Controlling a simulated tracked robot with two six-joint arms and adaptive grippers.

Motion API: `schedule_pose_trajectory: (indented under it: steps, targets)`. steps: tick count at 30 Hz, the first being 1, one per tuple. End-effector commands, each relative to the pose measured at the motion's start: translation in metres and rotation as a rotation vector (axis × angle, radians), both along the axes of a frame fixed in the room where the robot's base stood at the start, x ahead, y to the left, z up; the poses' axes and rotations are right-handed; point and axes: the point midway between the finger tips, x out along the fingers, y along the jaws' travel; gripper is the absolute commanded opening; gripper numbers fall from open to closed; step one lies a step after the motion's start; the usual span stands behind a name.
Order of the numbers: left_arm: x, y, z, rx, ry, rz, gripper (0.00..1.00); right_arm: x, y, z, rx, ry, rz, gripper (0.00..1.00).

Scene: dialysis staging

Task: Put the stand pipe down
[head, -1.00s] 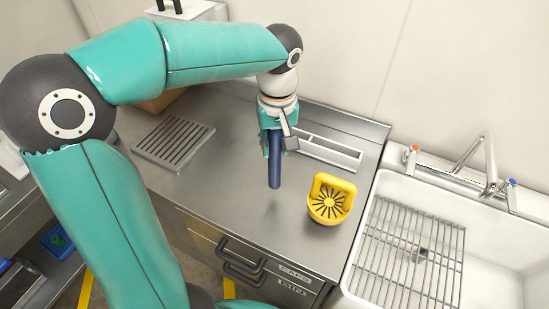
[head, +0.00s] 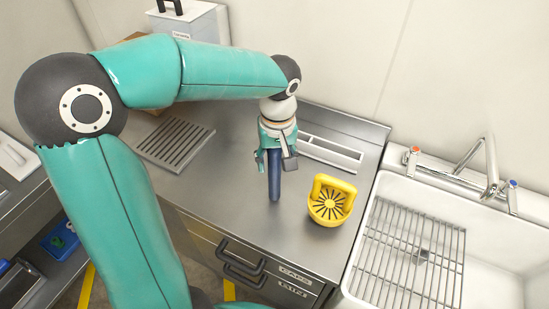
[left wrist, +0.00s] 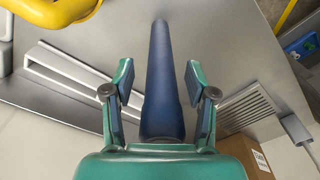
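The stand pipe (head: 274,182) is a dark blue tube. It stands upright on the steel counter (head: 235,207), left of the yellow basket. My left gripper (head: 275,165) is around its upper part from above. In the left wrist view the two fingers of my left gripper (left wrist: 158,82) are spread, with a visible gap on each side of the stand pipe (left wrist: 160,75). The gripper is open and not holding it. The top of the pipe is partly hidden by the gripper in the head view. My right gripper is in neither view.
A yellow basket with a slotted bottom (head: 331,200) stands close to the right of the pipe. A slotted grey plate (head: 176,144) lies at the left, and a long slotted rack (head: 330,153) behind. A sink with a wire grid (head: 410,262) is at the right. The front-left counter is clear.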

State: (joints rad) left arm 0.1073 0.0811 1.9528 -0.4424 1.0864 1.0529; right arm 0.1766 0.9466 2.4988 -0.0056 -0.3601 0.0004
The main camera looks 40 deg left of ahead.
Motion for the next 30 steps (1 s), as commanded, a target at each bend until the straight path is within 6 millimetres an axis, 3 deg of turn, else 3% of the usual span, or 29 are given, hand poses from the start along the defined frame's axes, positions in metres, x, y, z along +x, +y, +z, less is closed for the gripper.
schedule_pose_trajectory:
  steps: [8,24,30]
  targets:
    - [0.0,0.0,0.008,0.0,-0.003,0.0,0.56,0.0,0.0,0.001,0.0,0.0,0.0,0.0]
    - [-0.001,-0.004,0.104,0.0,-0.004,0.001,0.56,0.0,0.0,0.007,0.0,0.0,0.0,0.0]
    - [-0.003,-0.005,0.119,-0.001,-0.001,0.002,0.56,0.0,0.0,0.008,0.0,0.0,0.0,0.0]
